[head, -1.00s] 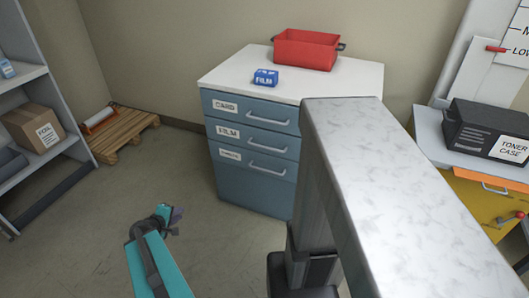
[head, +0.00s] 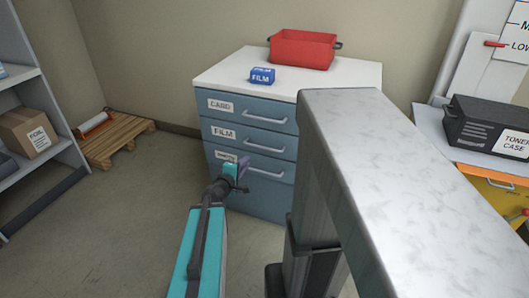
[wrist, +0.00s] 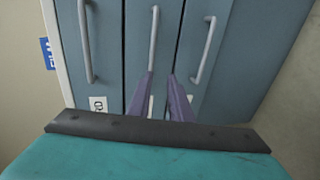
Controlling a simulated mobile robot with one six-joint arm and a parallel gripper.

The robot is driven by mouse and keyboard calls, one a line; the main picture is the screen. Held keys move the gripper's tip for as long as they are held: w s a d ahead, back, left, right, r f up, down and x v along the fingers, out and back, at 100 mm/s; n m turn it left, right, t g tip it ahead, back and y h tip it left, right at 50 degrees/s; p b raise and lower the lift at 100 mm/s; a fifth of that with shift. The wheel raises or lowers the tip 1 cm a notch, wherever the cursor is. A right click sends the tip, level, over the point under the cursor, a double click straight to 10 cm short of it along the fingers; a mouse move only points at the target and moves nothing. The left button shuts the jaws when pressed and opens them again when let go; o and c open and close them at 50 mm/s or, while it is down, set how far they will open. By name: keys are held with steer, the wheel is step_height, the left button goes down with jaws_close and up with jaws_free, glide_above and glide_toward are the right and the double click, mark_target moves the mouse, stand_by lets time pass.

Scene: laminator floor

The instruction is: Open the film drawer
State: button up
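The film drawer (head: 245,136) is the middle one of three blue-grey drawers and looks shut, its front flush with the others. Its label reads FILM, and its bar handle (head: 264,150) is light grey. In the wrist view the drawers appear turned sideways, with the film drawer's handle (wrist: 153,35) in the middle. My gripper (head: 242,168) is in front of the cabinet, low near the third drawer's label, which it partly covers. In the wrist view my gripper (wrist: 161,75) has its two purple fingers apart with nothing between them. The left fingertip overlaps the handle's near end; contact cannot be told.
The card drawer (head: 245,105) is above and a third drawer (head: 280,185) below. A blue FILM box (head: 262,76) and a red bin (head: 303,50) stand on the white cabinet top (head: 225,72). My column stands at right, covering the cabinet's right side.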

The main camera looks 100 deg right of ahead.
steer(key=s, duration=0.1)
steer(key=s+r, duration=0.1)
steer(key=s, duration=0.1)
steer(key=shift+s+d+r, duration=0.1)
steer(key=shift+s, duration=0.2)
steer(key=shift+w+b, duration=0.15)
steer(key=shift+b, duration=0.25)
